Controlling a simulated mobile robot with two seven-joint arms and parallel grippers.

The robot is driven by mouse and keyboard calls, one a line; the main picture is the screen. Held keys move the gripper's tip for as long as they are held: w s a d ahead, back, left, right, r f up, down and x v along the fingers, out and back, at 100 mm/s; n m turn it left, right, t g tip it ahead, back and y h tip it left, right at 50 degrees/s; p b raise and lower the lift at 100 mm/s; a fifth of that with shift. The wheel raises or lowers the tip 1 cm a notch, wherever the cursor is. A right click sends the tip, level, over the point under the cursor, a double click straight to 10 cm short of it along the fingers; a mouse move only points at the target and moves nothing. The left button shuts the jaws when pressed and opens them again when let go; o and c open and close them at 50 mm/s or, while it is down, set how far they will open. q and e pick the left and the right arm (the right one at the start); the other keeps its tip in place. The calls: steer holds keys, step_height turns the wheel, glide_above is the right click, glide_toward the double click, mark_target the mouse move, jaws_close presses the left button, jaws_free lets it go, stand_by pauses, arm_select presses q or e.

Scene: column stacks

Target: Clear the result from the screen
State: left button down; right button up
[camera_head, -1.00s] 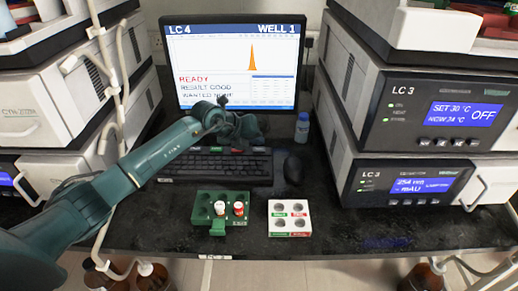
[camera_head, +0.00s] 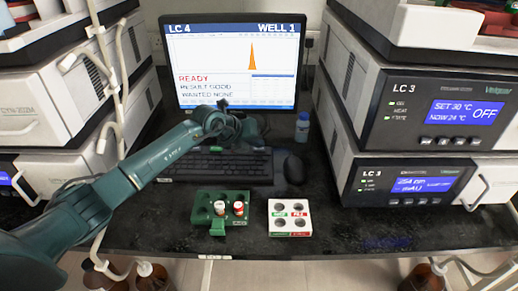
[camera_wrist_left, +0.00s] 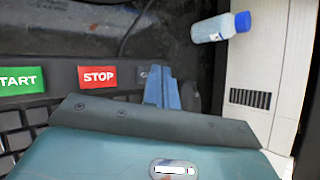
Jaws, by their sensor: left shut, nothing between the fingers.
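The screen (camera_head: 215,60) reads LC 4, WELL 1, READY, RESULT GOOD and WANTED NONE, with an orange peak. The keyboard (camera_head: 205,168) lies in front of it. In the left wrist view, a green START key (camera_wrist_left: 20,80), a red STOP key (camera_wrist_left: 98,76) and a dark grey key (camera_wrist_left: 146,73) sit in a row along its back edge. My left gripper (camera_head: 254,142) points down over the keyboard's back right part. Its blue fingers (camera_wrist_left: 163,88) are shut and empty, partly covering the grey key. I cannot tell whether they touch it. My right gripper is out of view.
A mouse (camera_head: 294,168) and a blue-capped bottle (camera_head: 302,127) stand right of the keyboard. A green rack (camera_head: 203,198) with red-marked vials and a white rack (camera_head: 290,232) sit in front. Instrument stacks (camera_head: 425,110) flank the bench on both sides.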

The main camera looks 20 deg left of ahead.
mark_target(256, 151)
arm_select(q)
steer(key=shift+f, duration=0.3)
stand_by(0.4)
steer(key=shift+r+p, duration=0.7)
steer(key=shift+r, duration=0.2)
step_height(256, 151, up, 5)
steer(key=p, duration=0.4)
steer(key=shift+r, duration=0.1)
stand_by(0.3)
